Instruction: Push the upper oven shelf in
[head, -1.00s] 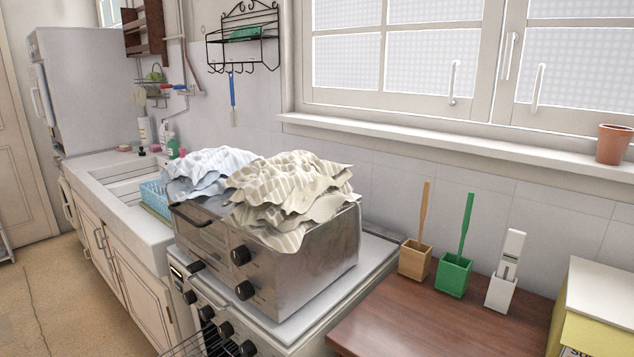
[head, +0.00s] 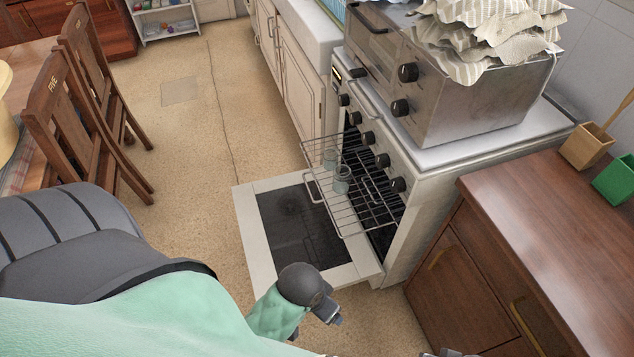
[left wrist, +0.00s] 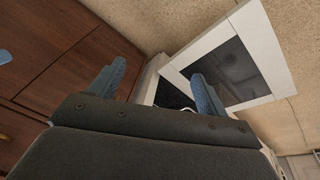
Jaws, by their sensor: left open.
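The oven (head: 415,215) stands with its door (head: 247,225) folded down flat. A wire shelf (head: 372,207) is pulled out of the cavity above the door. Clear glass jars (head: 342,181) show at the shelf, near its middle. My left gripper (head: 331,312) is at the near corner of the door, in front of the shelf and apart from it. In the left wrist view its two blue-grey fingers (left wrist: 157,70) are spread and empty, with the door (left wrist: 262,50) to the right. A small grey piece at the bottom edge may be my right gripper (head: 447,353); its fingers are hidden.
A brown wooden cabinet (head: 540,225) stands right of the oven. A steel toaster oven (head: 470,105) with cloths (head: 490,40) sits on the stove top. Wooden chairs (head: 75,130) are at the left. The floor (head: 200,130) between is clear.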

